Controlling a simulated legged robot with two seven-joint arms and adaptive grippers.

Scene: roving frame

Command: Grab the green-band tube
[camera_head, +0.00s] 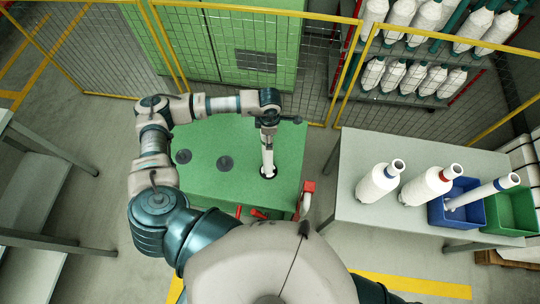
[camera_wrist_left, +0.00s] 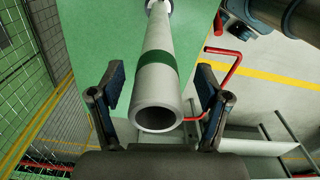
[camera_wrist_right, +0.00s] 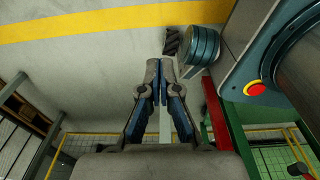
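The green-band tube (camera_wrist_left: 159,80) is a pale hollow tube with a dark green band near its open end. In the left wrist view its open end lies between the two fingers of my left gripper (camera_wrist_left: 162,88), with a gap on each side. In the head view the tube (camera_head: 267,156) stands in a dark round hole in the green table (camera_head: 220,185). My left gripper (camera_head: 268,122) is over its top and hides the band there. My right gripper (camera_wrist_right: 159,70) has its fingertips together, with nothing seen between them; the head view does not show it.
A grey table (camera_head: 350,205) at right holds two white bobbins, a blue bin (camera_head: 437,215) with a blue-band tube, and a green bin (camera_head: 512,210). Yellow-framed mesh fencing (camera_head: 300,60) stands behind. A red-topped fixture (camera_head: 309,186) is at the green table's right.

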